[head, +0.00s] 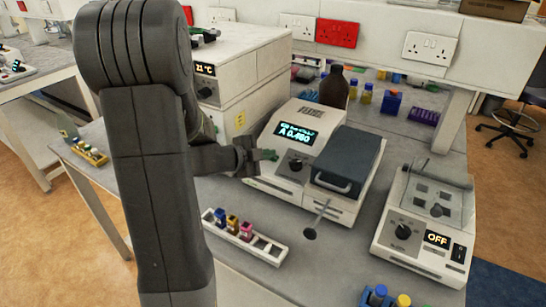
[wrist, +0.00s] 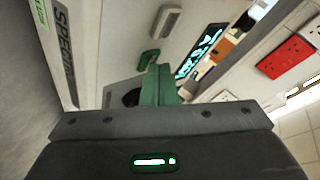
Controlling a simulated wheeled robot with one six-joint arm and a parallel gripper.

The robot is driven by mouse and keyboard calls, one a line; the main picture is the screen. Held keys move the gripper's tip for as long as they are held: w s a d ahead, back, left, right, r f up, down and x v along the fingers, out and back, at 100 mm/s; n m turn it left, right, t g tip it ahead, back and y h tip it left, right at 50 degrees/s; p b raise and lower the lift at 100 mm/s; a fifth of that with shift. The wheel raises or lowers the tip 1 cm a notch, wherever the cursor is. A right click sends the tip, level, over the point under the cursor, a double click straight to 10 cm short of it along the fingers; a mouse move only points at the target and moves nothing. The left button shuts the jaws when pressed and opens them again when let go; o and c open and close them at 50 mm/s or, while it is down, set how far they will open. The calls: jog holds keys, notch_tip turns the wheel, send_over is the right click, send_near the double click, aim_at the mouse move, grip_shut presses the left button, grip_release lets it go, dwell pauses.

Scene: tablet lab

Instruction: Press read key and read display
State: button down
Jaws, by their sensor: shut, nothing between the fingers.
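The spectrophotometer (head: 262,170) is a white bench unit with a dark, closed lid (head: 350,155). Its lit display (head: 298,135) shows an upper line too small to read surely and a lower line that looks like "A 0.460". It also shows slanted in the wrist view (wrist: 203,52). My gripper (head: 270,155) is shut and empty at the unit's left front, left of its dark knob (head: 297,163). In the wrist view, the green fingertips (wrist: 158,72) are beside a green key (wrist: 148,58); contact cannot be told.
A white rack (head: 265,247) with several coloured cuvettes stands in front. A small instrument (head: 415,235) reading "OFF" stands at right. A white box unit (head: 235,75) reading about "21 °C" stands behind my arm. A brown bottle (head: 334,88) stands behind the lid.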

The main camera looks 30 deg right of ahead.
jog(key=shift+s+a+r+p, duration=0.1)
jog(key=shift+a+r+p, duration=0.15)
jog(key=shift+r+p, duration=0.35)
jog(key=r+p, duration=0.1)
jog(key=a+r+p, duration=0.1)
jog(key=r, duration=0.1)
jog(key=s+a+r+p, duration=0.1)
jog(key=p, duration=0.1)
jog(key=shift+r, duration=0.35)
jog(key=shift+d+f, duration=0.1)
dwell(0.4)
